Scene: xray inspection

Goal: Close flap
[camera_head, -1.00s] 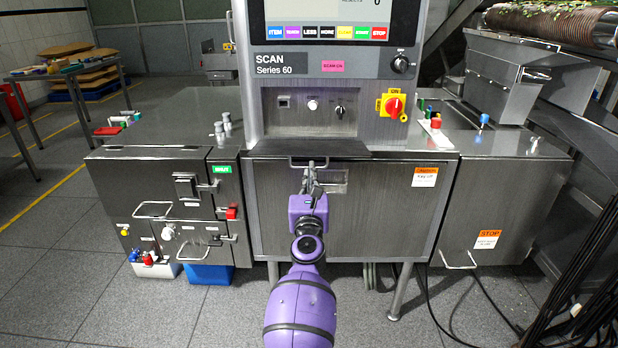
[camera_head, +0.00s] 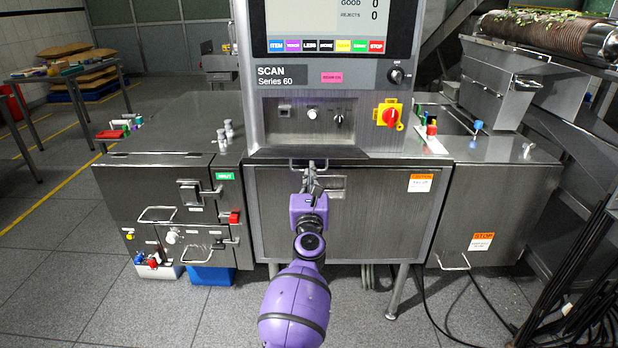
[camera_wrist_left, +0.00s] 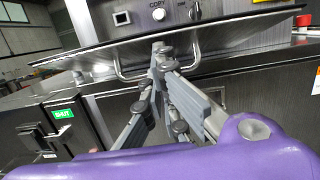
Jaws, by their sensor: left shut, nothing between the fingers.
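The flap (camera_head: 275,153) is a thin, dark metal plate with a wire handle, sticking out below the scan console. In the left wrist view the flap (camera_wrist_left: 225,40) spans the picture as a sloping plate, with its bent handle (camera_wrist_left: 122,72) below its front edge. My left gripper (camera_head: 311,165) is at the handle, its purple arm coming up from below. In the left wrist view the fingers (camera_wrist_left: 160,52) are shut with nothing between them; their tips overlap the handle and the flap's underside. Whether they touch cannot be told. My right gripper is out of view.
The scan console (camera_head: 335,75) rises above the flap, with a red and yellow switch (camera_head: 388,115). A metal cabinet (camera_head: 170,195) stands left and a metal box (camera_head: 495,210) right, both with projecting handles. The grey floor (camera_head: 60,290) at front left is clear.

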